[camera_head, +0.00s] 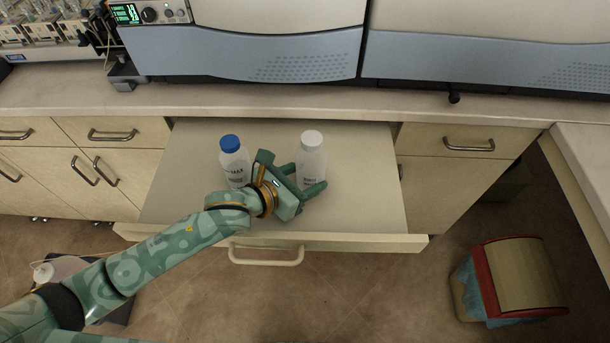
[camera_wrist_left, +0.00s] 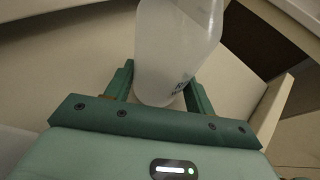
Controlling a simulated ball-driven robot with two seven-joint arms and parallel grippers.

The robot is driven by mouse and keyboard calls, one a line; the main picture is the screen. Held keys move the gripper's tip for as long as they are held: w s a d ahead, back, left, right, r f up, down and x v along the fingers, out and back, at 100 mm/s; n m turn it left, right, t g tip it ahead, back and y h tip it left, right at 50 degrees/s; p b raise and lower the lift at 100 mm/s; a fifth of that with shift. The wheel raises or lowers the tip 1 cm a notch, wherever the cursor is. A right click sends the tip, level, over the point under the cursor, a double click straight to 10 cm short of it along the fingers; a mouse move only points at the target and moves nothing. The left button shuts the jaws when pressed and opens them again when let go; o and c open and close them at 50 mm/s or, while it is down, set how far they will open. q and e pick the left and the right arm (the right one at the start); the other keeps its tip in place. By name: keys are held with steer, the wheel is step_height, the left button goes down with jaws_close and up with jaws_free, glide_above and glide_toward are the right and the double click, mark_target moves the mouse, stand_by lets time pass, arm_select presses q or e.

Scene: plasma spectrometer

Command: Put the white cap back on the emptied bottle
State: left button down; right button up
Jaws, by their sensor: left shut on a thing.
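A translucent white bottle (camera_head: 311,165) stands upright on the pulled-out drawer surface. Its top is white and looks like a white cap (camera_head: 312,139) seated on the neck; I cannot tell how tightly. My left gripper (camera_head: 305,181) is shut on this bottle, low on its body. In the left wrist view the bottle (camera_wrist_left: 175,50) is between the two fingers (camera_wrist_left: 158,88), and its top is out of frame. A second white bottle with a blue cap (camera_head: 230,142) stands to the left, partly behind my gripper. My right gripper is not in view.
The open drawer (camera_head: 365,190) has free room right of the bottles; its front edge has a handle (camera_head: 266,257). Grey-blue instruments (camera_head: 240,55) stand on the counter (camera_head: 330,101) behind. A red-framed bin (camera_head: 490,280) stands on the floor at right.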

arm_select(q)
steer(key=c, duration=0.5)
jaws_free()
steer(key=shift+f, duration=0.1)
steer(key=shift+s+r, duration=0.1)
steer(key=shift+r, duration=0.15)
steer(key=p+v, duration=0.3)
steer(key=v, duration=0.9)
